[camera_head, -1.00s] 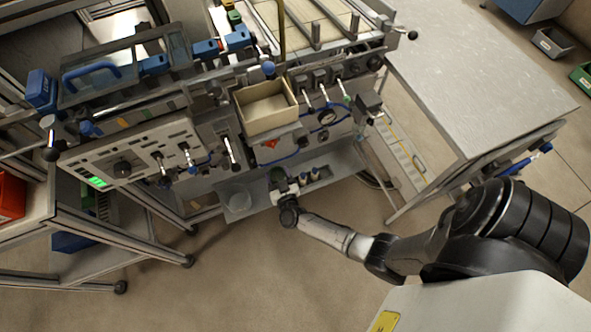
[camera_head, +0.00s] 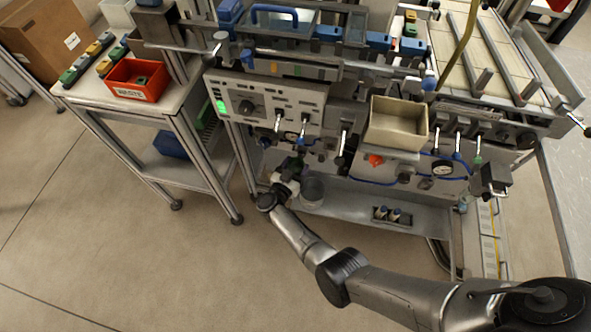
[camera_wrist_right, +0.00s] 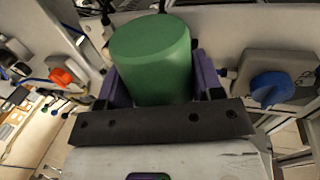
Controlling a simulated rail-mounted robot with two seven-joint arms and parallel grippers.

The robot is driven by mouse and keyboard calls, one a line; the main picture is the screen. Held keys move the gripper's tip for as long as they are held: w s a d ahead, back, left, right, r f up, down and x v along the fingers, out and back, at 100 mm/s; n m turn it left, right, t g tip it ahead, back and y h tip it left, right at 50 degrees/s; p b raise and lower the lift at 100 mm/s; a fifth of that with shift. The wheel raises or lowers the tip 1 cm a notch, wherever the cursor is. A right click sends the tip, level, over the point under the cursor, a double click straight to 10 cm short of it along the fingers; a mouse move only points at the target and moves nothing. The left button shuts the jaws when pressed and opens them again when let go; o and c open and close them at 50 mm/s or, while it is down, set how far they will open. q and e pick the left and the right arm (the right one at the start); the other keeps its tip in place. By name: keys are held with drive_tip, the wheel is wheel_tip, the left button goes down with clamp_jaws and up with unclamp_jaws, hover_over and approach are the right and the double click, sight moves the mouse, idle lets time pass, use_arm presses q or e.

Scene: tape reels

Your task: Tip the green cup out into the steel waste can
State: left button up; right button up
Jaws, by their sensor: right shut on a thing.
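My right gripper (camera_head: 289,176) is shut on the green cup (camera_head: 292,163), beside the left end of the low shelf under the machine. In the right wrist view the green cup (camera_wrist_right: 152,62) fills the space between the purple fingers of the gripper (camera_wrist_right: 155,82). Its smooth green end faces the camera; I cannot see its opening or what is in it. The steel waste can (camera_head: 313,192) stands at the left of the low shelf, just right of the gripper in the head view. I cannot tell whether the cup is over its mouth. My left gripper is not in view.
A beige bin (camera_head: 398,125) hangs above. A red bin labelled "WASTE" (camera_head: 137,82) stands on the side table at left. The floor in front is clear.

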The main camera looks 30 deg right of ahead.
sight(298, 173)
drive_tip(key=shift+a+f+m+g+h+b, duration=0.2)
drive_tip(key=shift+f+m+g+h+b, duration=0.25)
drive_tip(key=shift+f+g+b, duration=0.5)
drive_tip(key=shift+f+b, duration=0.2)
drive_tip(key=shift+b, duration=0.2)
drive_tip(key=m, duration=0.2)
drive_tip(key=f+m+y, duration=0.1)
drive_tip(key=shift+s+d+f+g, duration=0.1)
drive_tip(key=shift+s+d+g, duration=0.15)
drive_tip(key=shift+s+d, duration=0.1)
drive_tip(key=shift+s+d+f+m+y+b, duration=0.15)
drive_tip(key=shift+f+m+y, duration=0.15)
drive_tip(key=shift+m, duration=0.25)
drive_tip(key=shift+s+d+f+m+y+b, duration=0.15)
drive_tip(key=shift+f+m, duration=0.15)
drive_tip(key=shift+m, duration=0.2)
drive_tip(key=f+m+t+y, duration=0.1)
drive_tip(key=m+y, duration=0.1)
drive_tip(key=m, duration=0.1)
drive_tip(key=s+d+f+m+t+y+b, duration=0.1)
drive_tip(key=m+y, duration=0.1)
drive_tip(key=m, duration=0.2)
drive_tip(key=s+d+f+m+t+y, duration=0.1)
drive_tip(key=m+t+y, duration=0.1)
drive_tip(key=m, duration=0.2)
drive_tip(key=shift+b, duration=0.35)
